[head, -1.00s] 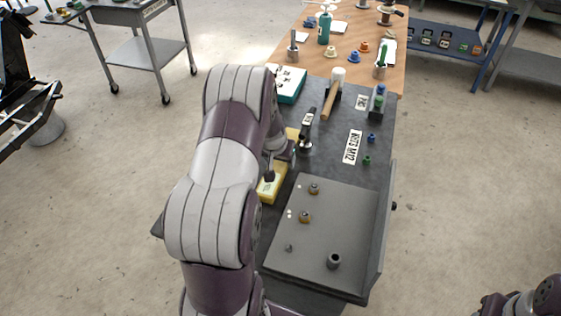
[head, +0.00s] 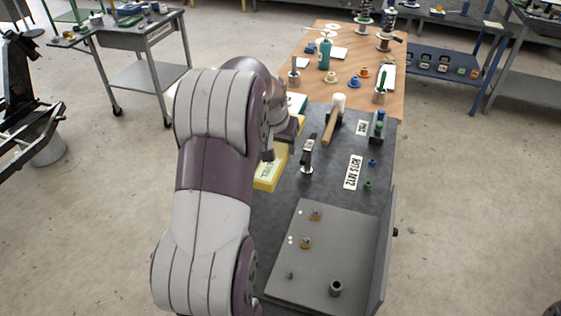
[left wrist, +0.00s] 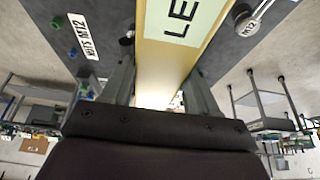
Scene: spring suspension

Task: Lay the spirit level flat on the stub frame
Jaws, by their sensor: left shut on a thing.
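The spirit level is a yellow bar (head: 268,174) with a pale label, at the left side of the dark bench in the head view. In the left wrist view the yellow bar (left wrist: 172,52) runs between both fingers, with the letters "LE" showing. My left gripper (left wrist: 160,88) is shut on it. In the head view my left arm hides most of this gripper and part of the level. A black metal frame (head: 18,95) stands at the far left of the head view; it may be the stub frame. My right gripper is out of view.
The dark bench top (head: 335,185) bears a mallet (head: 329,125), an upright black tool (head: 307,155), and a grey plate (head: 322,262) with small fittings. A wooden table (head: 345,65) adjoins behind. A grey cart (head: 140,75) stands back left. Floor between cart and bench is open.

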